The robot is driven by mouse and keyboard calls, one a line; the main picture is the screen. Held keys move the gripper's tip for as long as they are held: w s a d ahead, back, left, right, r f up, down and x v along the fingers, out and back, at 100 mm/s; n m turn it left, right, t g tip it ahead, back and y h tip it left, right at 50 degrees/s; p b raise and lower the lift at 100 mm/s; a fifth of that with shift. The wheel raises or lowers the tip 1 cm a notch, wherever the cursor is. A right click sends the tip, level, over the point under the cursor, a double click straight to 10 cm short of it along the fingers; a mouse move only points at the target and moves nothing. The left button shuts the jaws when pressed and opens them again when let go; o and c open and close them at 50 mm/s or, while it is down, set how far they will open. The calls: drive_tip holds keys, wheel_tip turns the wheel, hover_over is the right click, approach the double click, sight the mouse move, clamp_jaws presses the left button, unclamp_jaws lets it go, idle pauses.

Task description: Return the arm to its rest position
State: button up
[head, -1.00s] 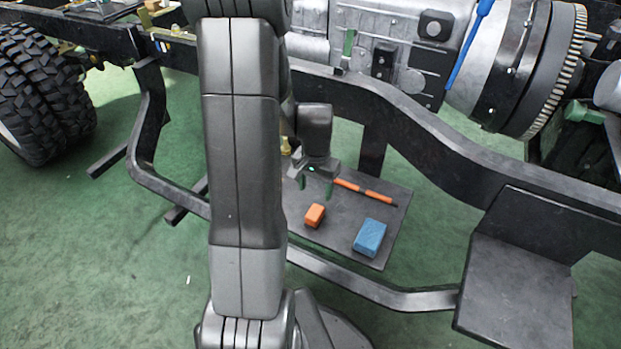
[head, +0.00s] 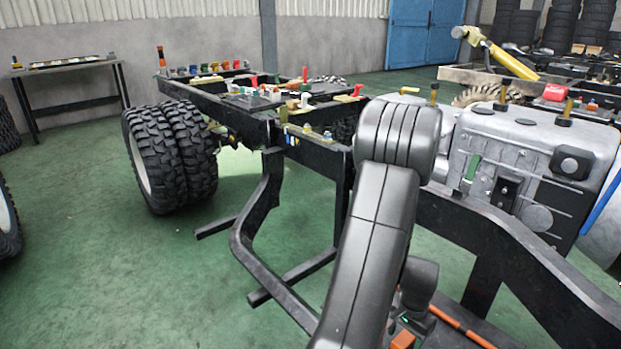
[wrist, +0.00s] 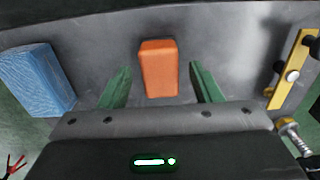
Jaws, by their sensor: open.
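My gripper (wrist: 160,82) is open, its two green fingers apart with nothing held between them. In the wrist view an orange block (wrist: 158,68) lies on the grey board (wrist: 215,40) ahead of the fingers and appears in the gap between them, touching neither. In the head view my arm rises in the lower middle and hides most of the board; the gripper body shows low behind it, with its fingers out of sight. Part of the orange block (head: 403,340) shows at the bottom edge.
A blue block (wrist: 37,78) lies left of the gripper; a yellow bracket with bolts (wrist: 293,68) is on the right. An orange and black rod (head: 462,326) lies on the board. The black chassis frame (head: 510,250) runs beside my arm. Green floor on the left is open.

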drive_tip(key=shift+r, duration=0.55)
